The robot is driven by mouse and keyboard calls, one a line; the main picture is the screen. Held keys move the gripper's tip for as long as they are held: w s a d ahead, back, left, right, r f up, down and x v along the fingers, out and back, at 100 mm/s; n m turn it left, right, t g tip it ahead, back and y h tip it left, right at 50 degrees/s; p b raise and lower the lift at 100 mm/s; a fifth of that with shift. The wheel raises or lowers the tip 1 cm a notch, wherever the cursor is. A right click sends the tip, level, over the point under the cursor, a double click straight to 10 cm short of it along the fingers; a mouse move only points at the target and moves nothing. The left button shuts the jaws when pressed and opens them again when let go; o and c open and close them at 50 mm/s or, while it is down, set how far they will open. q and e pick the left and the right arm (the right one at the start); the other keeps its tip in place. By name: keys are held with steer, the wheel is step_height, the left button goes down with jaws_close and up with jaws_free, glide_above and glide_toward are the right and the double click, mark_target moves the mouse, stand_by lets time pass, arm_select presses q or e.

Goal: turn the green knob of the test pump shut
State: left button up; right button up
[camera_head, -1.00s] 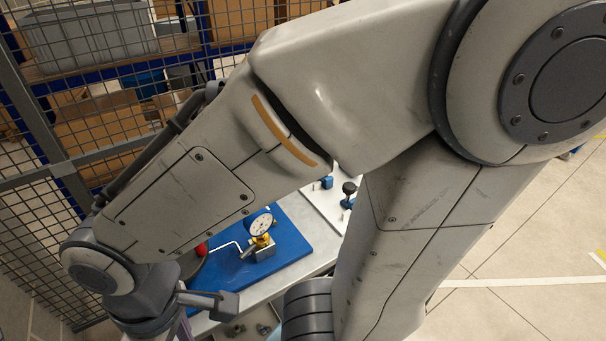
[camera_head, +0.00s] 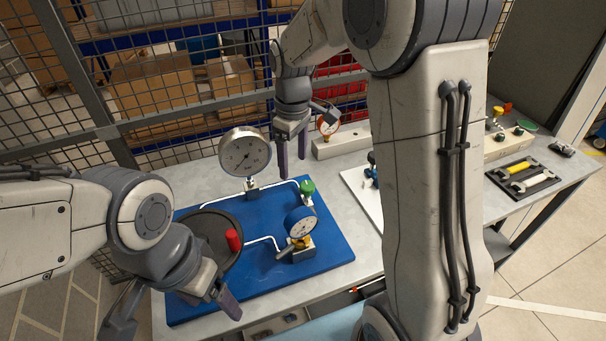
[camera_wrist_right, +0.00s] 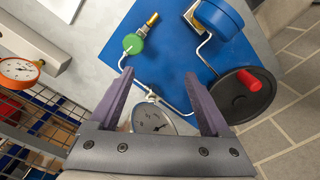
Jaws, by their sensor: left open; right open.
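The green knob (camera_head: 307,187) stands on the right part of the blue test pump board (camera_head: 325,255), on a pipe fitting. In the right wrist view the green knob (camera_wrist_right: 133,43) lies just beyond the left fingertip, with a brass fitting beside it. My right gripper (camera_head: 292,165) is open and empty, above the back of the board, up and left of the knob; its fingers also show in the right wrist view (camera_wrist_right: 159,76). My left gripper (camera_head: 175,312) is open and empty at the board's front left, away from the knob.
A large gauge (camera_head: 245,152) rises at the board's back, close to the right gripper. A dark handwheel (camera_head: 207,229) with a red grip (camera_head: 234,240) is at left. Wire mesh (camera_head: 190,125) stands behind the table.

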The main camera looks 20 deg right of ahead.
glide_above(307, 185)
step_height(307, 185, down, 2)
step_height(307, 185, down, 10)
steer(key=shift+r+p, duration=0.1)
steer(key=shift+p, duration=0.85)
jaws_close()
